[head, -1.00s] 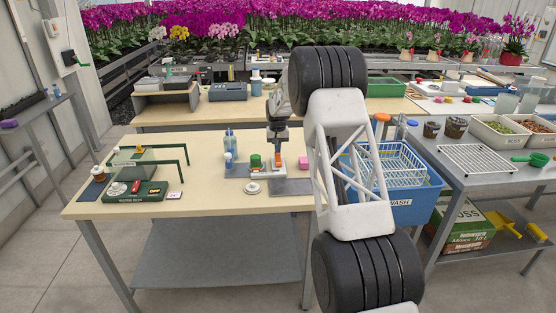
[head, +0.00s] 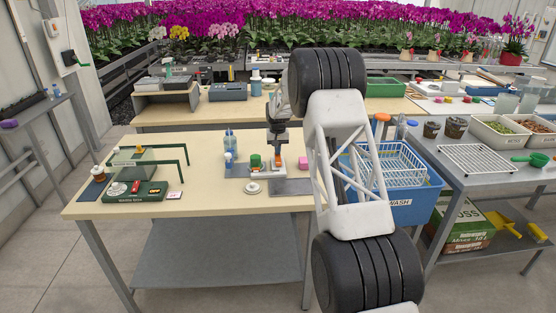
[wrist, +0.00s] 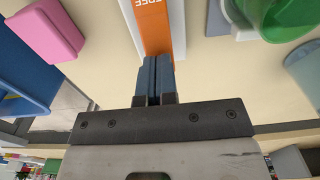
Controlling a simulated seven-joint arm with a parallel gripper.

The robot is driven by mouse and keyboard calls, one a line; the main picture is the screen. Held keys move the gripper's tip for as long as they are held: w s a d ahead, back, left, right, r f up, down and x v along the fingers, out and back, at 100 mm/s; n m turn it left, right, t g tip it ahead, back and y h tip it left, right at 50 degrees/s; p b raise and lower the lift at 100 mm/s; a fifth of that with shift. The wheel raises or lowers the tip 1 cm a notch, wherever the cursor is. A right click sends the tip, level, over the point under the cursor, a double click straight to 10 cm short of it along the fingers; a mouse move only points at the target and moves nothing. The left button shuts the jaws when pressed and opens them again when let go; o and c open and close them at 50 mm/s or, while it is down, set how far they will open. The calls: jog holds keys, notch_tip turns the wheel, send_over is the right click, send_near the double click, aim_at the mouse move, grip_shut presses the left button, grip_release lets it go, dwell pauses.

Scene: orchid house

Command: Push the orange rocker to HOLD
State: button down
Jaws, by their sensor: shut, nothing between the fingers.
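The orange rocker (wrist: 158,35) fills the top middle of the wrist view, in a pale housing. The end of the word FREE is readable on it; HOLD is not in sight. In the head view the rocker (head: 278,161) is a small orange patch just below my gripper (head: 278,146). In the wrist view my gripper (wrist: 159,66) is shut and empty, with its blue fingertips over the rocker's near part. I cannot tell whether they touch it.
A green object (head: 255,161) stands left of the rocker and a pink block (head: 303,161) right of it. Bottles (head: 229,158) stand farther left. A white disc (head: 252,188) and a grey mat (head: 290,186) lie in front.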

jog(key=shift+f, duration=0.6)
dwell(0.4)
jog(key=shift+r, duration=3.55)
jog(key=shift+s+d+r, duration=0.1)
jog(key=shift+s+r, duration=0.25)
jog(key=shift+r, duration=0.1)
jog(key=s+d+r, duration=0.2)
jog(key=s+r, duration=0.6)
jog(key=s, duration=0.4)
jog(key=s+d+r+t, duration=0.1)
jog(key=s+d+r, duration=0.1)
jog(key=s+r, duration=0.7)
jog(key=s+d+r, duration=0.2)
jog(key=s+r, duration=0.4)
jog(key=s, duration=0.8)
jog(key=s+d+r+t, duration=0.1)
jog(key=s+d, duration=0.1)
jog(key=s, duration=2.2)
jog(key=s+f, duration=0.3)
jog(key=s, duration=0.6)
jog(key=s+d+f, duration=0.1)
jog(key=s+f, duration=0.2)
jog(key=s, duration=0.6)
jog(key=shift+s+f+t, duration=0.15)
jog(key=shift+f+t, duration=0.1)
jog(key=shift+t, duration=0.05)
